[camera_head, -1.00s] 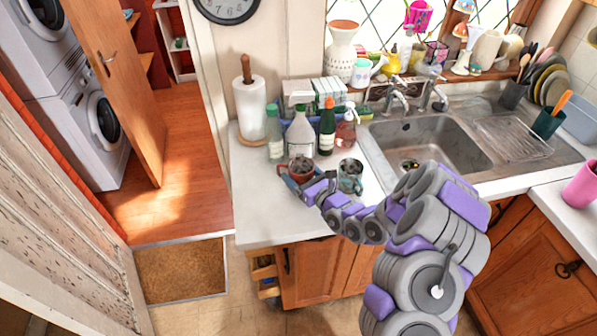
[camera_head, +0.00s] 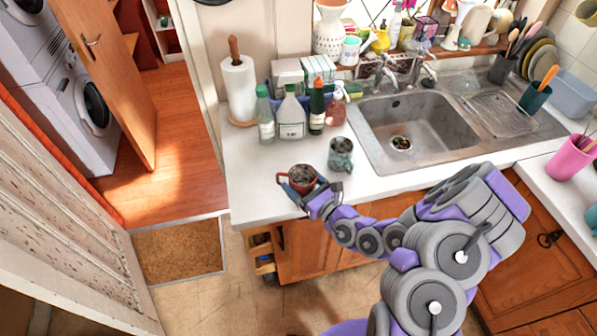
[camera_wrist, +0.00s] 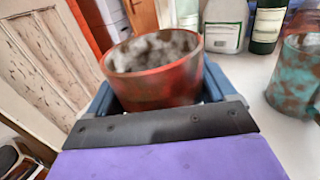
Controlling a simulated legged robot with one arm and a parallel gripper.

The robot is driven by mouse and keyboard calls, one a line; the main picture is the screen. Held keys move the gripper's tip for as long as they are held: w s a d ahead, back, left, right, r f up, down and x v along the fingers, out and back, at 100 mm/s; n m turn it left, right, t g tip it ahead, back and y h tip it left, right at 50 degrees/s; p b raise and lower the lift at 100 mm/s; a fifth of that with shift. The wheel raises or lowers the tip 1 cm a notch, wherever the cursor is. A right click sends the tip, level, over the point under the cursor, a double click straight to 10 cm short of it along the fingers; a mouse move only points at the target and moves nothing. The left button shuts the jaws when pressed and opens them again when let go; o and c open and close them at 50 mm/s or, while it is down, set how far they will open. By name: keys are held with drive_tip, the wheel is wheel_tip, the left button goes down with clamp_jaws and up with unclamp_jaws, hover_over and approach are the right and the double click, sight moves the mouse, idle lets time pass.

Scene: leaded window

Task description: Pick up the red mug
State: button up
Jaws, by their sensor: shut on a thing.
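The red mug (camera_head: 302,177) is upright near the front edge of the counter, left of the sink. In the wrist view the red mug (camera_wrist: 156,75) fills the middle, with a worn red-brown outside and a mottled grey inside. My gripper (camera_head: 301,185) is shut on it, with a blue finger on each side of the mug. The fingers also show in the wrist view (camera_wrist: 158,98). The mug's lower part is hidden behind the gripper, so I cannot tell whether its base touches the counter.
A teal mug (camera_head: 341,155) stands close on the right. Several bottles (camera_head: 291,117) and a paper towel roll (camera_head: 238,90) stand behind. The sink (camera_head: 415,125) lies to the right. The white counter (camera_head: 250,180) is clear to the left of the red mug.

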drive_tip(key=shift+s+d+r+p, duration=0.15)
drive_tip(key=shift+s+p, duration=0.25)
drive_tip(key=shift+p, duration=0.3)
drive_tip(key=shift+s+d+r+p, duration=0.1)
drive_tip(key=shift+s+p, duration=0.3)
drive_tip(key=shift+p, duration=0.3)
drive_tip(key=shift+s+p, duration=0.25)
drive_tip(key=shift+p, duration=0.05)
idle(1.8)
